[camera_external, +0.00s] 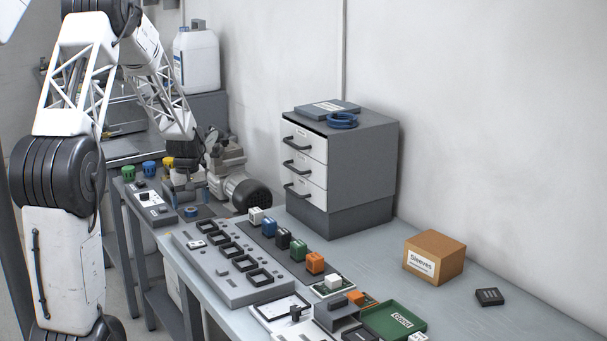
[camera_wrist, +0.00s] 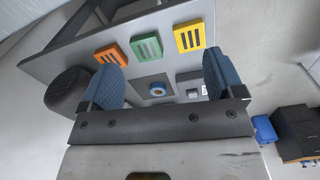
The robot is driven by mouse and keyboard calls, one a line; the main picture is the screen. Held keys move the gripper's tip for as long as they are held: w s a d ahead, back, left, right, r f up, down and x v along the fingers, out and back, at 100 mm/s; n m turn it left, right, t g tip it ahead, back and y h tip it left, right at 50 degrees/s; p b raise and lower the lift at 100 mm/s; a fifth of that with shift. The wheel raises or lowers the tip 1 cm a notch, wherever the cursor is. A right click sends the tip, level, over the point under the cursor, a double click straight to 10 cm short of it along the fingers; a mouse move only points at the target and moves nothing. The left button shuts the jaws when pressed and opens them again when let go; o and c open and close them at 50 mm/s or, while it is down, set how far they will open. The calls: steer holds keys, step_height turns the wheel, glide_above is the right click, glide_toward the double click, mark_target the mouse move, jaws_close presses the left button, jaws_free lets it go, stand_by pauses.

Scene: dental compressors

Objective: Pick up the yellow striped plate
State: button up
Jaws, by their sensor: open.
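The yellow striped plate (camera_wrist: 189,37) shows in the wrist view as a small yellow rectangle with dark stripes. It lies on a grey panel near the top, right of a green striped plate (camera_wrist: 147,47) and an orange striped plate (camera_wrist: 111,55). My gripper (camera_wrist: 160,76) is open and empty, with its two blue pads set wide apart. The plate is beyond the fingertips, nearer the right pad, and not between them. In the external view my gripper (camera_external: 187,192) hangs low over the far end of the bench; I cannot make out the striped plate there.
A blue ring (camera_wrist: 157,89) sits on the panel between the pads. Compressors (camera_external: 228,165) stand close behind my gripper. A drawer cabinet (camera_external: 355,165) stands farther right.

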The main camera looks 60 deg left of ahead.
steer(key=shift+n, duration=0.8)
steer(key=s+a+f, duration=0.1)
steer(key=a, duration=0.1)
steer(key=s+a+f, duration=0.1)
steer(key=a+f, duration=0.1)
steer(key=s+a+f, duration=0.1)
steer(key=a+f, duration=0.1)
steer(key=shift+s+a+f, duration=0.1)
steer(key=shift+s+a, duration=0.1)
steer(key=shift+s, duration=0.05)
steer(key=shift+f, duration=1.3)
steer(key=shift+s+f, duration=0.1)
steer(key=shift+f, duration=2.5)
steer(key=c, duration=1.1)
